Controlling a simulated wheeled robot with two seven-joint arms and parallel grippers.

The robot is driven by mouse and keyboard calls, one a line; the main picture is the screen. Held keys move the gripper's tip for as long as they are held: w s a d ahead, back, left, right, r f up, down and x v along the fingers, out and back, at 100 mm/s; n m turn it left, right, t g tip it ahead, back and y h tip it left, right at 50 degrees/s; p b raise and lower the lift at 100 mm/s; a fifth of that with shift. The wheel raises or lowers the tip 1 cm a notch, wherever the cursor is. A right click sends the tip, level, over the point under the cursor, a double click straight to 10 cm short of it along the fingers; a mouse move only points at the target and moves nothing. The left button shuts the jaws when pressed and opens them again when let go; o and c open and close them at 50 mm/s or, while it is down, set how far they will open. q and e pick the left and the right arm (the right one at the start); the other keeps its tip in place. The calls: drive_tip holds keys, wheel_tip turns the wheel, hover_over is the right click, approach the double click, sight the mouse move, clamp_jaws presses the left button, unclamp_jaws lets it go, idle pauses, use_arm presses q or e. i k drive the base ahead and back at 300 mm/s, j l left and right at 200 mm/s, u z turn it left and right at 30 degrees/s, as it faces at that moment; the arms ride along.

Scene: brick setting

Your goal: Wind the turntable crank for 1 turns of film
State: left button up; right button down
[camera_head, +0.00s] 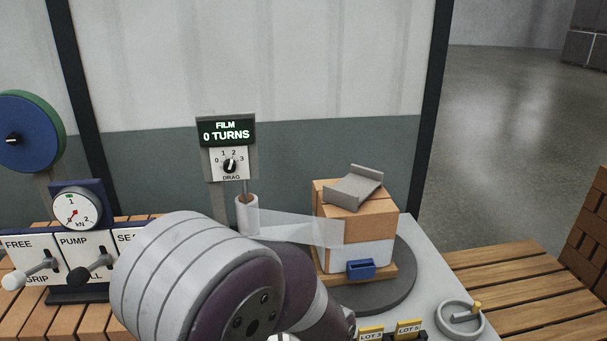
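The turntable (399,282) is a dark round disc carrying a pallet of tan bricks (378,223) with a grey angled piece (353,187) on top. Clear film (290,228) runs from the upright film roll (247,214) to the bricks and covers their lower front. The crank (461,318) is a grey wheel with a tan knob at the lower right; nothing touches its visible part. The film display (226,131) reads 0 TURNS. One of my arms fills the lower middle and hides the turntable's left front. Neither gripper's fingers show.
A drag dial (230,165) sits below the display. A blue clip-like block (361,269) is at the pallet's front. Yellow LOT tags (409,327) stand at the bottom edge. Levers (90,272) and a gauge (76,209) are at left. Wooden slats (520,275) at right are clear.

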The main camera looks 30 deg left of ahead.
sight(460, 320)
drive_tip(key=i+z, duration=0.3)
drive_tip(key=i, duration=0.8)
